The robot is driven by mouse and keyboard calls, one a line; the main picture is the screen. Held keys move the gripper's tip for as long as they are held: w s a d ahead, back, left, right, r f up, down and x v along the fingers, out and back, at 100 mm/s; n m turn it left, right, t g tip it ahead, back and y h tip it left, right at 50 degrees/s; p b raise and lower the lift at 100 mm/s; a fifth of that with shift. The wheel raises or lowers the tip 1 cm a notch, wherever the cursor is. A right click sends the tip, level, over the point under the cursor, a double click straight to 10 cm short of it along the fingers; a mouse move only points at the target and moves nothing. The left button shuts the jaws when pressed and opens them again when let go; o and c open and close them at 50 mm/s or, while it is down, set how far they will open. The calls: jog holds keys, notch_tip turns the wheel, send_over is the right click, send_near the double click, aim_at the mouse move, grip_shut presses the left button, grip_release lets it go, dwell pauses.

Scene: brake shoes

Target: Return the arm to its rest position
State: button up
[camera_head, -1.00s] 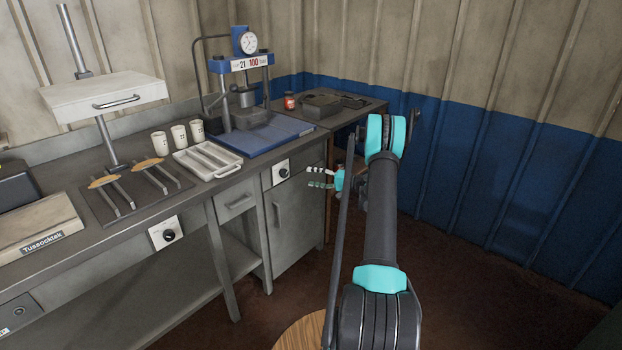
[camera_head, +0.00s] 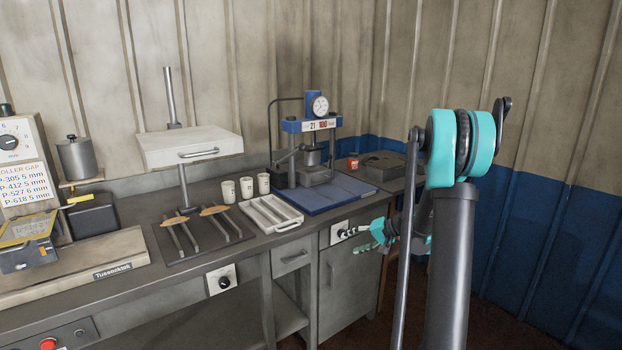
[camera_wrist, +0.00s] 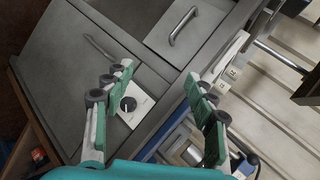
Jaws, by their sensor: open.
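My gripper (camera_head: 350,241) is in front of the bench's front face, near the control knob panel (camera_head: 339,232), apart from the bench top. In the wrist view my gripper (camera_wrist: 158,112) has its two fingers spread wide with nothing between them. Behind the gap show the grey cabinet door (camera_wrist: 62,50), the knob panel (camera_wrist: 130,104) and a drawer with a handle (camera_wrist: 185,25). My arm stands up at the right of the head view and bends at a teal joint.
The bench holds a dark mat (camera_head: 170,246) with brake shoes, a white tray (camera_head: 292,222), several cups, a blue mat (camera_head: 325,207) and a press (camera_head: 313,150). Ribbed wall is behind my arm.

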jog(key=s+a+r+n+g+h, duration=0.15)
jog(key=s+h, duration=0.25)
jog(key=s, duration=1.4)
jog(key=s+d+f+n+h, duration=0.1)
jog(key=s+d+f+h, duration=0.1)
jog(key=s, duration=0.7)
jog(key=s+d+f+n+h, duration=0.1)
jog(key=s+d+f+h, duration=0.1)
jog(key=s, duration=0.7)
jog(key=shift+d+h, duration=0.5)
jog(key=shift+h, duration=0.1)
